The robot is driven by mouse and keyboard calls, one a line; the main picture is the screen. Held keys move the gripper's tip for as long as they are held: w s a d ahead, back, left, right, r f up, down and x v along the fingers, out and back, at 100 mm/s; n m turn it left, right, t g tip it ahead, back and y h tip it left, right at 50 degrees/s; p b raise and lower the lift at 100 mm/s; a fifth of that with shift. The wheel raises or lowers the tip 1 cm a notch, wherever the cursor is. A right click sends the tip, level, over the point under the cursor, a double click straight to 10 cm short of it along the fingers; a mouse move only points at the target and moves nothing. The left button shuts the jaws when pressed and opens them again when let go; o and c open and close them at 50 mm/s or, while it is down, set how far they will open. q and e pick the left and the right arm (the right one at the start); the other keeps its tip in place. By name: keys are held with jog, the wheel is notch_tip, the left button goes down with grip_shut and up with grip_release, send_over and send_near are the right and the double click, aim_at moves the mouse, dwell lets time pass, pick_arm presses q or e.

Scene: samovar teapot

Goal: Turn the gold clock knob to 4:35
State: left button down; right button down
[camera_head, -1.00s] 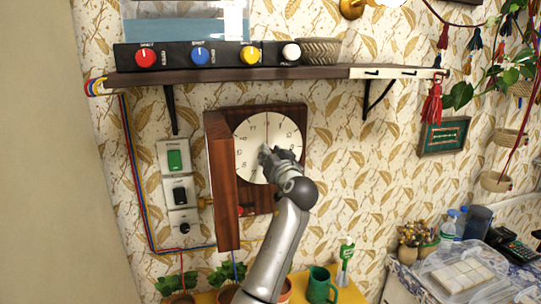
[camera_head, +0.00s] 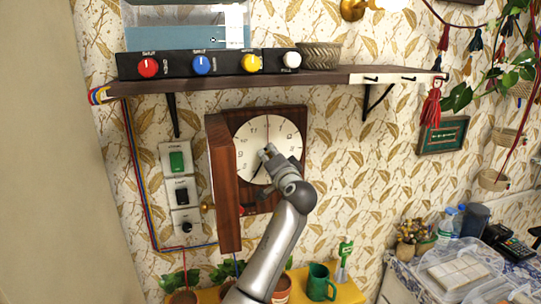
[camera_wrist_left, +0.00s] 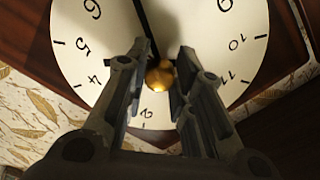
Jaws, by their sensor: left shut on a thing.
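The clock (camera_head: 228,180) is a wooden case on the wall with a white round face (camera_head: 247,140), its wooden door swung open at the left. My left gripper (camera_head: 268,154) reaches the middle of the face and covers part of it. In the left wrist view the gold knob (camera_wrist_left: 160,75) sits at the centre of the face, between the fingertips of my left gripper (camera_wrist_left: 158,82), which is shut on it. A black hand (camera_wrist_left: 146,25) points toward about the 7. My right gripper is out of view.
A shelf (camera_head: 320,75) above the clock holds a black panel with coloured knobs (camera_head: 201,64) and a woven basket (camera_head: 320,56). Switches (camera_head: 177,161) are on the wall at left.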

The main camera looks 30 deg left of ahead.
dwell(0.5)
pick_arm(q)
jog(key=c, duration=1.2)
grip_release()
jog(key=shift+c, duration=0.2)
jog(key=v, duration=1.2)
jog(key=shift+w, duration=0.1)
